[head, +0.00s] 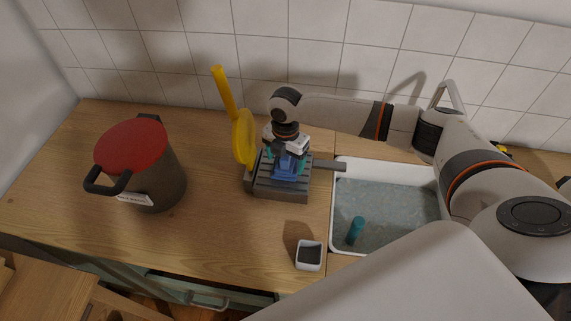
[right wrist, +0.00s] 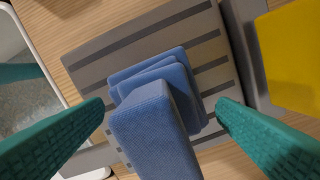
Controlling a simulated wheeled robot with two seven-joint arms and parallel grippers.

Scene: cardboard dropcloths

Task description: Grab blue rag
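The blue rag (head: 287,171) is folded and lies on a grey slotted rack (head: 282,194) on the wooden counter. My right gripper (head: 286,156) is above the rack, pointing down. In the right wrist view the blue rag (right wrist: 152,125) stands up in several folds toward the camera. The teal fingers of my right gripper (right wrist: 161,102) are spread wide, one on each side of the rag, with gaps visible between the tips and the cloth. My left gripper is not in view.
A yellow long-handled pan (head: 243,138) stands upright close behind the rack's left side. A dark pot with a red lid (head: 150,180) is at the left. A small white cup (head: 308,256) is in front. The sink (head: 385,205) holds a teal object (head: 355,230).

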